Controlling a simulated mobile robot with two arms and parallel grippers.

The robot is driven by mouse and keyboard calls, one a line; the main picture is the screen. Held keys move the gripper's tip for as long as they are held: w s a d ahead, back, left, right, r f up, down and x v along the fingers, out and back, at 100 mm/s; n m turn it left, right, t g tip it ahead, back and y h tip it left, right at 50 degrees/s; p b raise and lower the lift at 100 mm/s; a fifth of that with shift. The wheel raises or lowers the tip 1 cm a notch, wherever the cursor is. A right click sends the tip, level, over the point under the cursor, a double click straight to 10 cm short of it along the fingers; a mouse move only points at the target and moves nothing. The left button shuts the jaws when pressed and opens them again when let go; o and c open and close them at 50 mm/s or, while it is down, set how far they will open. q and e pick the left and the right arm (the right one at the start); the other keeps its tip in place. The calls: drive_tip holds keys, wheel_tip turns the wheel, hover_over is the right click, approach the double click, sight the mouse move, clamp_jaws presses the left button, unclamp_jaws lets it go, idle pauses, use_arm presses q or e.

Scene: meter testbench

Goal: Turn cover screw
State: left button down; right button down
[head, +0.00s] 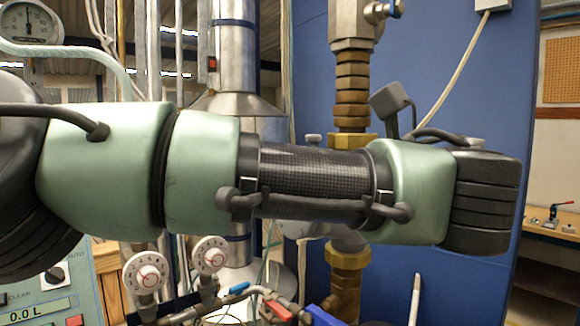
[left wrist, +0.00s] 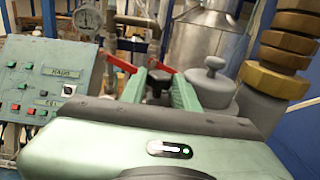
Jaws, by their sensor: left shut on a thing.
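My left arm crosses the head view from the left and hides much of the bench; its gripper is hidden there. In the left wrist view my left gripper (left wrist: 158,92) has a green finger on each side of a dark knob-like piece (left wrist: 159,77), and is shut on it. Whether this piece is the cover screw I cannot tell. A grey metal body with a round knobbed cap (left wrist: 210,84) stands just right of the fingers. A small grey knob (head: 313,140) shows above my arm in the head view. My right gripper is in neither view.
Brass pipe fittings (head: 351,85) rise close to my arm; they also stand at right in the wrist view (left wrist: 275,65). A control panel (left wrist: 60,90) stands left. White dials (head: 146,272), hoses and a red lever (head: 278,311) lie below my arm.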

use_arm(q)
drive_tip(key=shift+a+r, duration=0.1)
drive_tip(key=shift+r, duration=0.1)
drive_tip(key=c, duration=1)
unclamp_jaws()
drive_tip(key=shift+c, duration=0.2)
drive_tip(key=shift+a, duration=0.15)
drive_tip(key=shift+f, duration=0.1)
